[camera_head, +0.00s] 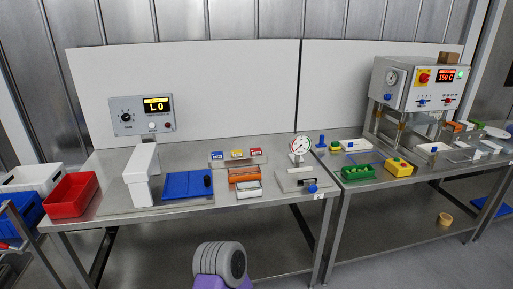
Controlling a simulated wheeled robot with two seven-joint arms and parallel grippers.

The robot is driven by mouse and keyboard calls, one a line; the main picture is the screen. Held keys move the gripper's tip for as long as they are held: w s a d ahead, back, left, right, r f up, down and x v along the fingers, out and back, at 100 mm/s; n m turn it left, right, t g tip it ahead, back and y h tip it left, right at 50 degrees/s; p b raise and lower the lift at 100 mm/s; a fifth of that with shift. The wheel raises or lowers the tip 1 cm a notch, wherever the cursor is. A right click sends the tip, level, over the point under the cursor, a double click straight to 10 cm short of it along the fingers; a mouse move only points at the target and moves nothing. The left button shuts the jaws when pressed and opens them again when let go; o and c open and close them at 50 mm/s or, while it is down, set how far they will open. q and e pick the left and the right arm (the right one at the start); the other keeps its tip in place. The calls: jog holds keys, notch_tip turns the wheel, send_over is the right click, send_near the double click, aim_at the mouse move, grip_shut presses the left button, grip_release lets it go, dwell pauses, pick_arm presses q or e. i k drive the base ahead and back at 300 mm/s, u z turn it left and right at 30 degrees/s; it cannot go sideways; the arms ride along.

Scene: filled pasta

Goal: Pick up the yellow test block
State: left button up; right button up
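A small yellow block (237,153) sits in a row on a low grey holder (240,163) towards the back of the left steel table. A blue block (217,155) stands to its left and a red block (256,152) to its right. I cannot read any label that tells which one is the test block. Neither of my grippers is in view.
An orange tray (243,175) and a dial gauge (300,146) stand near the row. A blue pad (187,185), a white stand (141,170) and a red bin (70,196) lie further left. A heated press (418,85) stands on the right table. The left table's front strip is mostly clear.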

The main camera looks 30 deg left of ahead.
aim_at(235, 152)
jog(key=u, duration=0.55)
jog(key=i, duration=1.05)
jog(key=u, duration=0.75)
